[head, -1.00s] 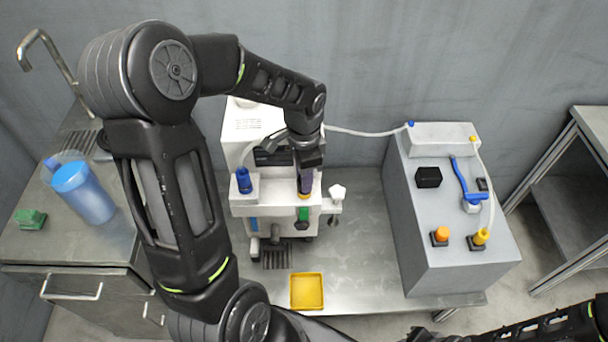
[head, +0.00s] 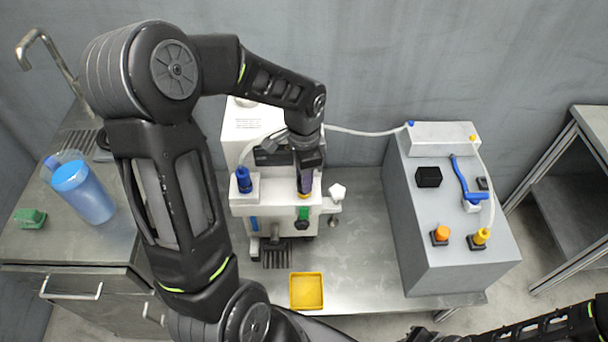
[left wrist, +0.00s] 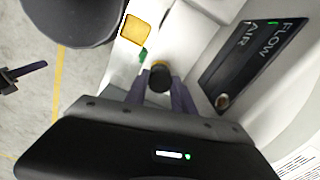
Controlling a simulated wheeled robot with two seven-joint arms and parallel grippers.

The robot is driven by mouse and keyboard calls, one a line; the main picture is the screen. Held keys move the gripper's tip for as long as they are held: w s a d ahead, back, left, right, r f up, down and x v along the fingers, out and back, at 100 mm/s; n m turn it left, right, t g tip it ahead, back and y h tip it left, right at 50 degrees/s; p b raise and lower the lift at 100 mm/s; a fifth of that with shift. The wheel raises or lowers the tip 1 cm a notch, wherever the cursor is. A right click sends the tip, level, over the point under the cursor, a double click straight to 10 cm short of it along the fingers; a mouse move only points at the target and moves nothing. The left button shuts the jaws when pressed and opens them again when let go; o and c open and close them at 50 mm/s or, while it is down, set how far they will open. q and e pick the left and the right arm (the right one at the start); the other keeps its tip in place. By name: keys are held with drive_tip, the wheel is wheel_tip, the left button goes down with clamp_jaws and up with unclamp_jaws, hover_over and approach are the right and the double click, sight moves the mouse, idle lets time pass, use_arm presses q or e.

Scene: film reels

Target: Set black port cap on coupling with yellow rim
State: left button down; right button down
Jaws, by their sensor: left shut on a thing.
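My left gripper (head: 305,186) is shut on the black port cap (left wrist: 159,79), at the front right of the white machine. In the left wrist view the cap sits between the two fingertips (left wrist: 160,88). The yellow rim of the coupling (left wrist: 160,63) shows just behind the cap; in the head view a bit of the yellow rim (head: 305,196) shows right under the fingertips. The cap is at the coupling, but I cannot tell whether it is fully seated. In the head view the fingers hide the cap. My right arm is at the lower right, its fingers not clearly visible.
A blue fitting (head: 243,180) stands left of my left gripper on the white machine (head: 240,150). A white knob (head: 338,191) is close on the right. A yellow tray (head: 306,305) lies in front. A grey box (head: 455,255) with caps and hoses stands at right.

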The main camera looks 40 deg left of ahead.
use_arm(q)
drive_tip(key=shift+r+p, duration=0.65)
drive_tip(key=shift+r, duration=0.1)
drive_tip(key=shift+f+b, duration=0.4)
drive_tip(key=shift+f, duration=0.2)
idle(1.4)
drive_tip(key=shift+r+p, duration=0.45)
drive_tip(key=shift+r, duration=0.15)
drive_tip(key=shift+f+b, duration=0.6)
drive_tip(key=shift+f, duration=0.25)
idle(0.7)
drive_tip(key=c, duration=1.3)
unclamp_jaws()
drive_tip(key=shift+c, duration=0.2)
drive_tip(key=shift+r, duration=0.1)
